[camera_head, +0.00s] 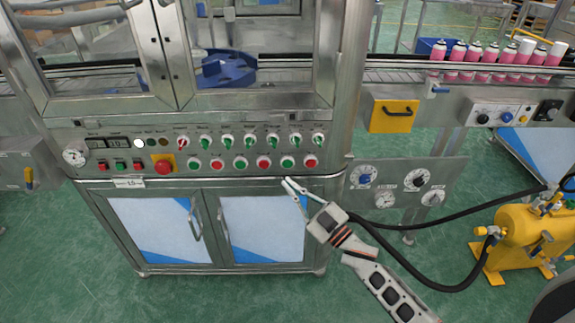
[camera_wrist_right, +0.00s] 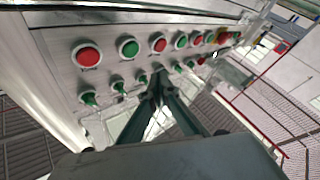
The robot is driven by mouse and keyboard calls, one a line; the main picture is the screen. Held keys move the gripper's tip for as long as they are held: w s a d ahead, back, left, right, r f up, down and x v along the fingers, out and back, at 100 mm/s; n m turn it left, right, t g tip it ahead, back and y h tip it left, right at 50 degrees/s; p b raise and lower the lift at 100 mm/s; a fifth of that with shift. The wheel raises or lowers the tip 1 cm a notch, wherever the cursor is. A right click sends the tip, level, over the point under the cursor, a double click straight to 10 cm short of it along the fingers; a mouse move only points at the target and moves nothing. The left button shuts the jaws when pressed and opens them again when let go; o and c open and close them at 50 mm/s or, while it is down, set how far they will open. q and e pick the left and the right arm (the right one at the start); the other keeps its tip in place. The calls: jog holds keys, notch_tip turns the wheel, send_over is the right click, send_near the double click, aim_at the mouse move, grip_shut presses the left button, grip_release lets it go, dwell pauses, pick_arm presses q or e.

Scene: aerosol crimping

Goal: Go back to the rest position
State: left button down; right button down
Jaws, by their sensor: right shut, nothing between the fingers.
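My right gripper (camera_head: 290,184) is in front of the crimping machine's control panel (camera_head: 215,172), just below its lower edge at the right. Its slim fingers are shut and hold nothing. My right arm reaches up to it from the lower right. In the right wrist view the right gripper (camera_wrist_right: 158,75) shows with its fingertips together, pointing at the panel (camera_wrist_right: 65,70) and its rows of red and green buttons. The narrow gap between fingertips and panel is hard to judge. My left gripper is in neither view.
Cabinet doors (camera_head: 262,230) with a handle are below the panel. A dial plate (camera_head: 405,180) is to the gripper's right. Black hoses run to a yellow pump unit (camera_head: 520,235) at the right. Pink cans (camera_head: 487,62) stand on the conveyor (camera_head: 400,76). Green floor (camera_head: 60,270) is clear at lower left.

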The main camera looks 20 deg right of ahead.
dwell(0.3)
